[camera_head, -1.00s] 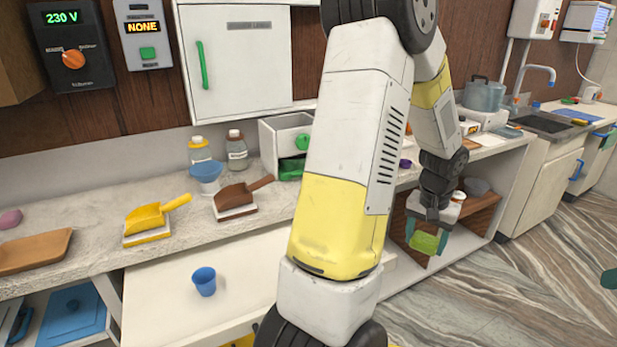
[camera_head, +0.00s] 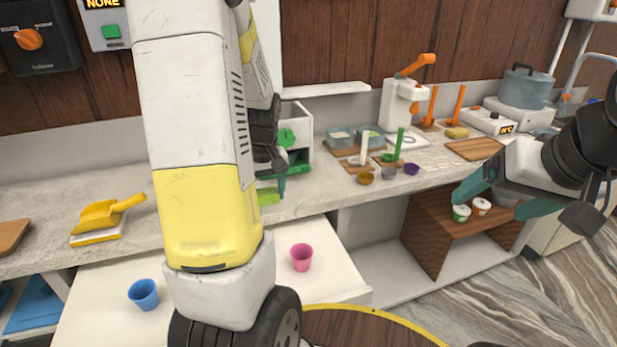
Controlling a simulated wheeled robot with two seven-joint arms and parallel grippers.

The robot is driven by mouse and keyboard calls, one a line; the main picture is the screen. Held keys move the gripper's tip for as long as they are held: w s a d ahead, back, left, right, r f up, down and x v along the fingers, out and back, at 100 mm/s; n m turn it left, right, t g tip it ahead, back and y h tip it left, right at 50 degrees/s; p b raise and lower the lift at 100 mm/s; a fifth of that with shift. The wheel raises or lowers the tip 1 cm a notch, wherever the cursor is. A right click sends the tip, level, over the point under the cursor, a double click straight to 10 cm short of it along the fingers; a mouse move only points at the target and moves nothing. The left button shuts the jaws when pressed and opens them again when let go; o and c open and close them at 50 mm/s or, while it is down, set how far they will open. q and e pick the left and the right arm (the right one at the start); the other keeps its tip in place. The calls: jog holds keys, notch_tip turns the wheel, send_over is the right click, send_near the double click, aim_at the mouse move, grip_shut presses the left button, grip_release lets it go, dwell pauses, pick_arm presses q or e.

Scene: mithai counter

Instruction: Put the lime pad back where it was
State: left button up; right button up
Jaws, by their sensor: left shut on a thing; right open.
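The lime pad (camera_head: 268,197) is a small yellow-green block, partly hidden by my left arm. How far the pad is above the counter is hard to tell. My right gripper (camera_head: 490,205) has its teal fingers spread and empty, in front of the brown wooden shelf (camera_head: 428,235) at the right.
A yellow scoop (camera_head: 105,213) rests on the left counter. Blue (camera_head: 143,294) and pink (camera_head: 301,257) cups stand on the lower white surface. Small bowls (camera_head: 365,178), a white press (camera_head: 398,105) and a steel pot (camera_head: 525,88) stand along the counter. My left arm hides the middle-left.

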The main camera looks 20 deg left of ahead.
pick_arm(q)
send_over(293, 192)
jog(key=shift+s+f, duration=0.15)
jog(key=shift+f, duration=2.25)
jog(key=shift+f, duration=0.1)
jog(key=o, duration=1.3)
